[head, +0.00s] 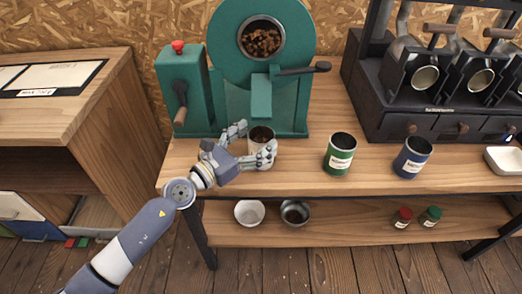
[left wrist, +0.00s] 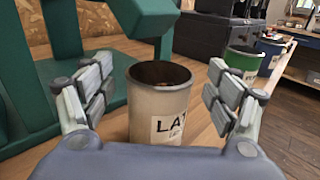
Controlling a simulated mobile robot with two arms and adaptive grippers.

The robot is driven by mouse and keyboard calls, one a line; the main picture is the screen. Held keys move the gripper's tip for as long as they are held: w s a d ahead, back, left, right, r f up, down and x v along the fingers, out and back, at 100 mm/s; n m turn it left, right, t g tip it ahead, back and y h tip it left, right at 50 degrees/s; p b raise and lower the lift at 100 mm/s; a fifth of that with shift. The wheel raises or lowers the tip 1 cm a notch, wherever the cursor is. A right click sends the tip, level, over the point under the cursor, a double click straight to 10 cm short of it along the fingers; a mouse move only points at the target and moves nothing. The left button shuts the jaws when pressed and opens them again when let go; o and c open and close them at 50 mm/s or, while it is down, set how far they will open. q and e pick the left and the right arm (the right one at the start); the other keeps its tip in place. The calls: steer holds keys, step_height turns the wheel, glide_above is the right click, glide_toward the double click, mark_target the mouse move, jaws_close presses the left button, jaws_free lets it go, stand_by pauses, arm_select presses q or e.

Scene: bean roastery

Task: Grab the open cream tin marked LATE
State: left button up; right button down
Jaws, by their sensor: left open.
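The open cream tin (head: 262,137) stands upright on the wooden bench in front of the green roaster, with dark contents inside. In the left wrist view the cream tin (left wrist: 158,108) shows a label whose visible letters begin "LA". My left gripper (head: 250,142) is open, with its fingers on either side of the tin. In the left wrist view the left gripper (left wrist: 158,100) has a visible gap between each finger and the tin. In the head view the gripper hides part of the tin. My right gripper is not in view.
The green roaster (head: 262,80) stands just behind the tin. A green tin (head: 339,158) and a blue tin (head: 411,160) stand to the right on the bench, with clear bench between. Two bowls, one white (head: 249,213), and two small jars sit on the lower shelf.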

arm_select(q)
steer(key=x, duration=0.2)
steer(key=shift+w+d+f, duration=0.1)
steer(key=shift+w+d, duration=0.1)
steer(key=shift+s, duration=0.1)
steer(key=c, duration=1.6)
